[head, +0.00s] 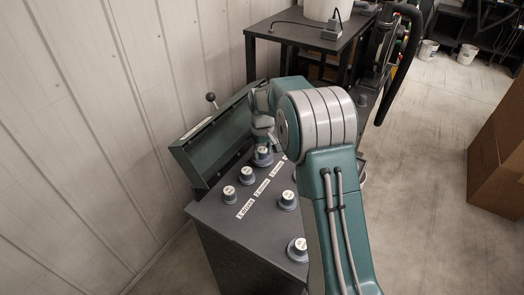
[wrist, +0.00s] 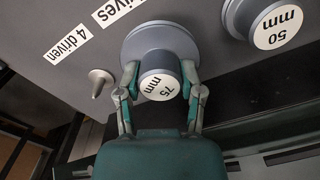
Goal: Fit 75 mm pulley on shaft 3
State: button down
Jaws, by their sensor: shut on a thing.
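The 75 mm pulley (wrist: 160,65) is a grey wide-rimmed disc with a raised hub and a white "75 mm" label. My gripper (wrist: 158,82) is shut on its hub, one finger on each side, in the wrist view. The pulley sits over or very near the dark panel; I cannot tell whether it touches it. A bare metal shaft (wrist: 100,82) stands beside it, by the "4 driven" label (wrist: 66,44). In the head view my gripper (head: 264,143) is partly hidden by my arm, with the pulley (head: 262,156) below it. Shaft 3 cannot be identified.
A 50 mm pulley (wrist: 270,22) is close by on the right in the wrist view. Several other pulleys stand on the bench top (head: 222,214), one near its front (head: 298,248). A green cover with a lever (head: 212,138) rises behind, by the wall.

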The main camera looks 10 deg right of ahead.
jog(key=shift+f, duration=0.55)
jog(key=shift+c, duration=0.7)
grip_release()
notch_tip(320, 180, up, 11)
jog(key=shift+w+r, duration=0.1)
jog(key=shift+r, duration=0.35)
